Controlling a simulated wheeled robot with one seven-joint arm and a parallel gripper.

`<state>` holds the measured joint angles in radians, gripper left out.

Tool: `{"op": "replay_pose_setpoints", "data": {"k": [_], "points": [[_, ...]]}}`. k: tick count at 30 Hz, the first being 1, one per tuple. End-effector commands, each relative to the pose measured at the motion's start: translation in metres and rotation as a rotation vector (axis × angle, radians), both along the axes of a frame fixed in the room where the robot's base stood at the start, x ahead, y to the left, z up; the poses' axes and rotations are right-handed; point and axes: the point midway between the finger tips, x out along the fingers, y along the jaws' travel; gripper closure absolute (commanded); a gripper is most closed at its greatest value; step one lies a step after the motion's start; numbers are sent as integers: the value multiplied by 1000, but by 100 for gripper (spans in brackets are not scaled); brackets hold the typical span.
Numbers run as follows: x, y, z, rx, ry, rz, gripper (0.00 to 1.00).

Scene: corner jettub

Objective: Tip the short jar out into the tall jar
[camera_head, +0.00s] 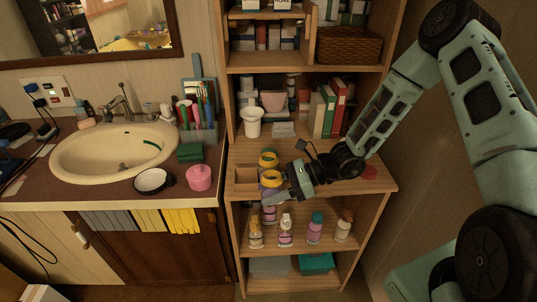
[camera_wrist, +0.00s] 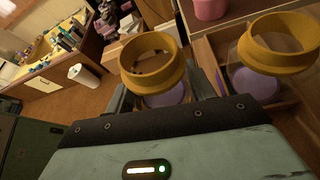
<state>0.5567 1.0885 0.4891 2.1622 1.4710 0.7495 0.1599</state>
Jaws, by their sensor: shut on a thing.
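The short jar (camera_wrist: 152,72), clear with a thick yellow rim and something purple low in it, is between the fingers of my gripper (camera_wrist: 165,88) in the wrist view. My gripper (camera_head: 276,196) is shut on it in the head view, where the jar's yellow rim (camera_head: 271,178) shows near the shelf's front edge and the fingers hide part of its body. It looks roughly upright. The tall jar (camera_head: 267,158), also yellow-rimmed with purple low inside, stands just behind it on the shelf. It shows at right in the wrist view (camera_wrist: 279,44), apart from the held jar.
A shallow wooden box (camera_head: 245,175) lies left of the jars. A white cup (camera_head: 252,122) stands behind, and books (camera_head: 322,112) at back right. Several bottles (camera_head: 285,230) stand on the shelf below. A sink counter with a pink jar (camera_head: 199,178) is at left.

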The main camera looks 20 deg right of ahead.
Motion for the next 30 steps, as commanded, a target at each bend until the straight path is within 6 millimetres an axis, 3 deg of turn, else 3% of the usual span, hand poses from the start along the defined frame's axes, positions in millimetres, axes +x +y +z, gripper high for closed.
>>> {"op": "replay_pose_setpoints", "data": {"k": [11,30], "points": [[11,-3,8,48,183,3,72],[31,-8,52,130,493,2,72]]}}
